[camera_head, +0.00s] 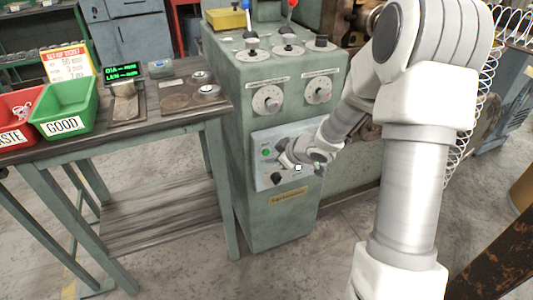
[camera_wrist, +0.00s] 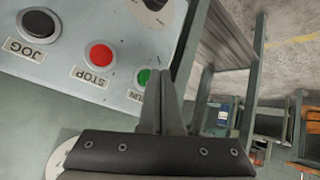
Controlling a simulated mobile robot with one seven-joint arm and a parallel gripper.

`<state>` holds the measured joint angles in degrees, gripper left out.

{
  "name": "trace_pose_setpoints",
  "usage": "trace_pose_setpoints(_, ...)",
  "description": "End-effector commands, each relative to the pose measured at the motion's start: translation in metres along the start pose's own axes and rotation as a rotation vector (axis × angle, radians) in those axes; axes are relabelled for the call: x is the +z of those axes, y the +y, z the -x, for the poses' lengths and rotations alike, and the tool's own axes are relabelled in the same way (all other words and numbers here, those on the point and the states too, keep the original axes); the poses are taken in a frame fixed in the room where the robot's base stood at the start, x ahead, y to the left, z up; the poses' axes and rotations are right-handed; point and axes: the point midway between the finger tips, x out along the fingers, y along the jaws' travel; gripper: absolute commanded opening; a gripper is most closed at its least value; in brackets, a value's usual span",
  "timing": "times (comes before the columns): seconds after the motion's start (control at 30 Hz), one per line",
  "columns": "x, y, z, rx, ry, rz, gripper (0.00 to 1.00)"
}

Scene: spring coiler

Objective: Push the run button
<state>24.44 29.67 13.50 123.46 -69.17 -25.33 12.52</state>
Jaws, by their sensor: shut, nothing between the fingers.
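The run button is a green button (camera_wrist: 143,77) on the pale control panel (camera_wrist: 120,60), its label partly hidden by my gripper. A green button also shows at the left of the panel in the head view (camera_head: 265,152). My gripper (camera_wrist: 164,78) is shut and empty, its fingertips just right of the green button in the wrist view. Whether they touch the panel I cannot tell. In the head view my gripper (camera_head: 283,158) is at the panel, right of the green button. The red STOP button (camera_wrist: 101,54) and black JOG button (camera_wrist: 38,24) are clear.
The panel is on a green machine cabinet (camera_head: 285,215) with dials above it. To its left stands a work table (camera_head: 170,122) with a green GOOD bin (camera_head: 65,108) and a red WASTE bin (camera_head: 15,110). The floor in front of the cabinet is open.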

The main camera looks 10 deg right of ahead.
Motion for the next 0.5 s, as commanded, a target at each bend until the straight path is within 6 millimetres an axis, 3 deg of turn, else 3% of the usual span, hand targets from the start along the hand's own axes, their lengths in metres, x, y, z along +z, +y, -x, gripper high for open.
trace_pose_setpoints(0.5,0.0083,-0.0069,0.0095,0.000,-0.003,-0.001,0.00)
